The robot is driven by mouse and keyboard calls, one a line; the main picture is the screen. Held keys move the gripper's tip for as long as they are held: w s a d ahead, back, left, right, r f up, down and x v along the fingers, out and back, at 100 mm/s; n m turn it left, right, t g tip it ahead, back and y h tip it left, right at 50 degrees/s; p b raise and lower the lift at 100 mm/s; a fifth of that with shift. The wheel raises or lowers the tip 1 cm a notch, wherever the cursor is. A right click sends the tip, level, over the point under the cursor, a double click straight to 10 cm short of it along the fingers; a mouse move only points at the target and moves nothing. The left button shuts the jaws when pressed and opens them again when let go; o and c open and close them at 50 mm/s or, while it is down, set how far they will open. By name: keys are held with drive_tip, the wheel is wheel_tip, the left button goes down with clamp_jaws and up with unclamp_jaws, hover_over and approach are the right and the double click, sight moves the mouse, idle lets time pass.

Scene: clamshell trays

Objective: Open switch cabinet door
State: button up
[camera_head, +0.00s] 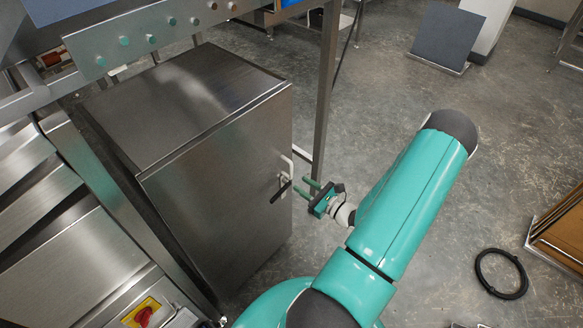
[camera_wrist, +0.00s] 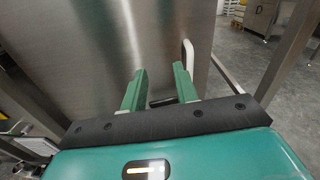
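The switch cabinet (camera_head: 180,105) is a grey metal box, and its door (camera_head: 225,185) faces my arm and looks shut. A pale bar handle (camera_head: 287,165) with a dark lever (camera_head: 281,191) sits near the door's right edge. My gripper (camera_head: 308,186) is just right of the lever, with its two green fingers pointing at it. In the wrist view the fingers (camera_wrist: 160,88) are apart, with a gap between them. The dark lever (camera_wrist: 163,101) shows between and beyond them, partly hidden. The pale handle (camera_wrist: 188,58) rises behind the right finger. I cannot tell whether a finger touches the lever.
A metal post (camera_head: 325,90) stands just behind the cabinet's right edge. A panel with several buttons (camera_head: 150,38) overhangs the cabinet top. A red switch on a yellow plate (camera_head: 143,314) is at lower left.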

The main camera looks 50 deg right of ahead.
sight(292, 167)
wheel_tip(292, 167, down, 4)
drive_tip(key=s+d+r+m+h, duration=0.1)
drive_tip(key=s+d+m+h, duration=0.2)
drive_tip(key=m+h, duration=0.1)
drive_tip(key=w, duration=0.4)
drive_tip(key=w+d, duration=0.1)
drive_tip(key=w, duration=0.4)
drive_tip(key=w+d, duration=0.1)
drive_tip(key=w, duration=0.4)
drive_tip(key=shift+f, duration=0.25)
drive_tip(key=shift+c, duration=0.4)
clamp_jaws()
